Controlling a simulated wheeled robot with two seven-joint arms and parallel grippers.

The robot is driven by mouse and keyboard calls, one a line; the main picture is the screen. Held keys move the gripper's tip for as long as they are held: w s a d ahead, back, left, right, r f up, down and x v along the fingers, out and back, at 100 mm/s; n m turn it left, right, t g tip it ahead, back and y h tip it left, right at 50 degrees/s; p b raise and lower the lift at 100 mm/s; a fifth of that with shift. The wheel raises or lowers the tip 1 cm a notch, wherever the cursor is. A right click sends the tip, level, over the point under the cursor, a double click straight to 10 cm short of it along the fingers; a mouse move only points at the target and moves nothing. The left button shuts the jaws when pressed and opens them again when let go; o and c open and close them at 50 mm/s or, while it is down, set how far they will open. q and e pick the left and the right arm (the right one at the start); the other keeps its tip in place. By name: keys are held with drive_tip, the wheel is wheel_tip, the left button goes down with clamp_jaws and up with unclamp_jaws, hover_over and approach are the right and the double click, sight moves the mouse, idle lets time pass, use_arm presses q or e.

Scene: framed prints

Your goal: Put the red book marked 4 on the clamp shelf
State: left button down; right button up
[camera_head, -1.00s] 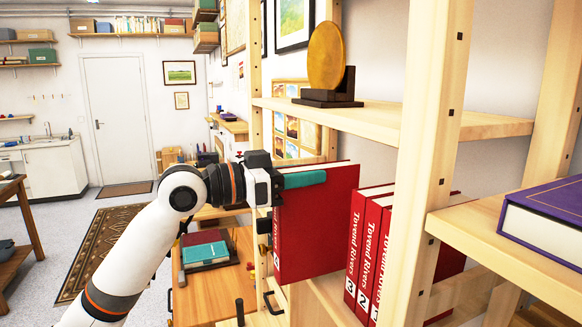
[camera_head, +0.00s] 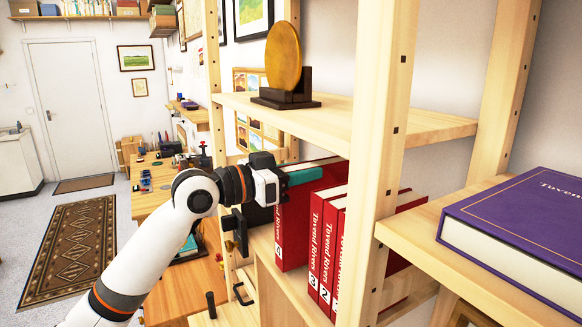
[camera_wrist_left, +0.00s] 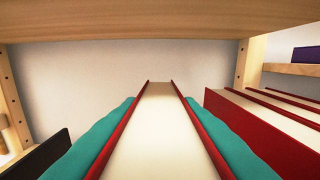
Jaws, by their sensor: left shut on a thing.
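The red book marked 4 (camera_head: 293,238) is upright in the shelf bay, its spine with the 4 facing out. My left gripper (camera_head: 304,176) is shut on its upper part. In the left wrist view the teal fingers (camera_wrist_left: 158,112) press both red covers, with the pale page edge (camera_wrist_left: 160,135) between them. I cannot tell whether the book's bottom touches the shelf board. Red books marked 3 (camera_head: 318,250) and 2 (camera_head: 331,262) stand just to its right, with a narrow gap. My right gripper is not in view.
A dark panel (camera_wrist_left: 42,155) stands left of the held book. The upper board (camera_head: 345,113) passes above, carrying a gold disc (camera_head: 284,58) on a black stand. A wooden post (camera_head: 378,150) stands in front of the red row. A purple book (camera_head: 525,235) lies on the right shelf.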

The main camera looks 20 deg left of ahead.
use_arm(q)
drive_tip(key=shift+p+x, duration=0.45)
drive_tip(key=shift+x, duration=0.75)
drive_tip(key=shift+a+f+b, duration=0.1)
drive_tip(key=shift+f+b, duration=0.35)
drive_tip(key=shift+f, duration=0.1)
drive_tip(key=c, duration=1)
unclamp_jaws()
drive_tip(key=shift+s, duration=0.1)
drive_tip(key=shift+o, duration=0.2)
drive_tip(key=b+v, duration=0.6)
drive_tip(key=v, duration=0.6)
